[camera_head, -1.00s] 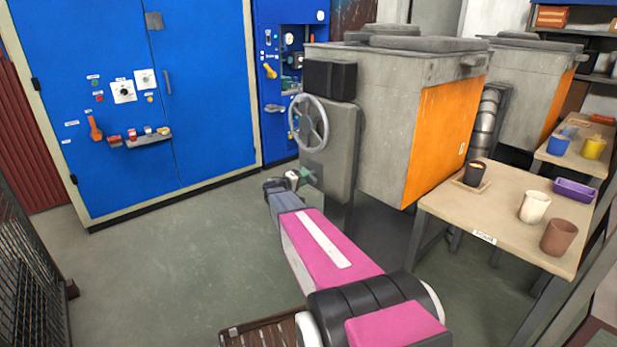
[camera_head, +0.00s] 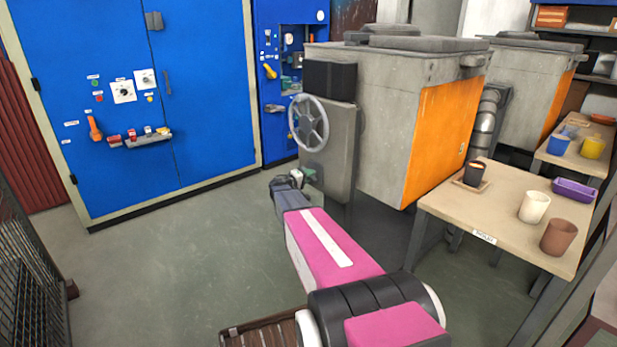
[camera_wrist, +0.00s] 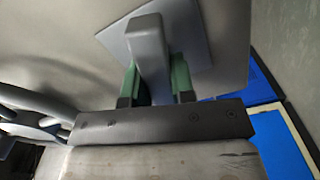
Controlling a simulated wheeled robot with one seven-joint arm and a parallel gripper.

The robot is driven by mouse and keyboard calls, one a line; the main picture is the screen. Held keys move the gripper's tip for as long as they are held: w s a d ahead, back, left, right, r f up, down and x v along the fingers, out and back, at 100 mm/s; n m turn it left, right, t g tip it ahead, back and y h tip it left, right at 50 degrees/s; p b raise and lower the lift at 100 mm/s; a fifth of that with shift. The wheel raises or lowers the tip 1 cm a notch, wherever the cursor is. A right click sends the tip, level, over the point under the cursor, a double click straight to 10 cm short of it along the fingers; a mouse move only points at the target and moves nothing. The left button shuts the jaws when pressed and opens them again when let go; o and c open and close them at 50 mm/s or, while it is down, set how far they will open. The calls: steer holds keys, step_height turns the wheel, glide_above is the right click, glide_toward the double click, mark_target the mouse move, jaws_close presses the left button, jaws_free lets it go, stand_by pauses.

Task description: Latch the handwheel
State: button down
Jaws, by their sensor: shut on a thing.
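The grey spoked handwheel (camera_head: 309,123) is on the front of a grey upright housing, left of the concrete-coloured chamber. Part of its rim and spokes shows at the left edge of the wrist view (camera_wrist: 28,118). Below the wheel, a grey latch lever (camera_wrist: 146,38) stands out from a tilted square plate (camera_wrist: 185,35) on the housing. My gripper (camera_wrist: 158,82) is shut on this lever, with one green finger on each side. In the head view my gripper (camera_head: 298,180) is low on the housing, and its fingers are small and partly hidden there.
A blue cabinet (camera_head: 205,60) with knobs and a small shelf stands at the left. A wooden table (camera_head: 505,205) with several cups is at the right. A dark mesh panel (camera_head: 25,270) is at the lower left. The floor (camera_head: 180,260) between is clear.

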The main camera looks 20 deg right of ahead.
steer(key=n, duration=0.3)
stand_by(0.4)
steer(key=c, duration=1)
jaws_free()
steer(key=shift+o, duration=0.2)
steer(key=shift+s+a, duration=0.1)
steer(key=shift+a, duration=0.05)
steer(key=v, duration=1)
steer(key=shift+a, duration=0.25)
steer(key=shift+s, duration=0.1)
steer(key=shift+s, duration=0.1)
